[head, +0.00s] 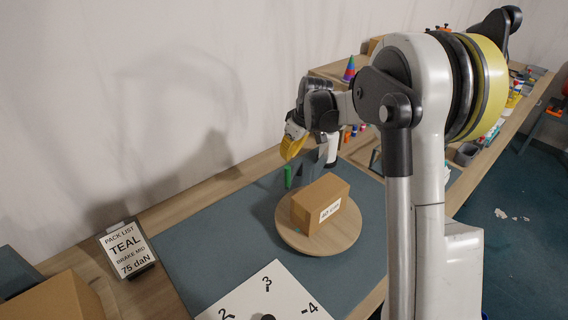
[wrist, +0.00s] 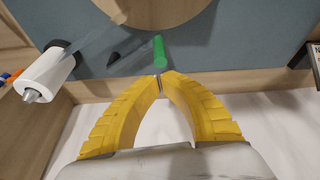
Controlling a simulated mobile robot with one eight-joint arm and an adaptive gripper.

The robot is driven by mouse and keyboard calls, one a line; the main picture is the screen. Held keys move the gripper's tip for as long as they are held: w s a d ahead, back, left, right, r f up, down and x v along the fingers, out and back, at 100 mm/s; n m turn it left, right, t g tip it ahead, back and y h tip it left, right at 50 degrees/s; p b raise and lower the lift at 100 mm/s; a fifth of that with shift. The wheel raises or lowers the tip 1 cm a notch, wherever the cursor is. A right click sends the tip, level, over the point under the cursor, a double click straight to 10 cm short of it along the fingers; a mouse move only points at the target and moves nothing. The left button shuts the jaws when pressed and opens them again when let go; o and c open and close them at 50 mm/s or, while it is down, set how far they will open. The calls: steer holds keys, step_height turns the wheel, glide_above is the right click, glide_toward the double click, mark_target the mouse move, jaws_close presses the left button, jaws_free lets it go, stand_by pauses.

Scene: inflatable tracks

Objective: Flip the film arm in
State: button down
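A green upright handle (head: 288,177) stands on the blue-grey mat behind the turntable, next to grey parts (head: 308,168) that look like the film arm. The green handle (wrist: 159,50) also shows in the wrist view, just beyond my fingertips and apart from them. A white film roll (wrist: 48,76) stands left of it, with a clear strip (wrist: 95,38) running toward the turntable. My gripper (head: 287,156) hangs above and behind the handle. Its yellow fingers (wrist: 161,82) meet at the tips with nothing visible between them. The arm's joint is not clear to see.
A brown box (head: 318,198) with a label sits on the round wooden turntable (head: 345,240). A pack list sign (head: 127,250) reads TEAL, brake mid, 75 daN. A white numbered dial plate (head: 250,295) lies in front. The mat is clear at left.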

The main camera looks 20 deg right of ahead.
steer(key=v, duration=0.5)
steer(key=shift+a, duration=0.1)
stand_by(0.3)
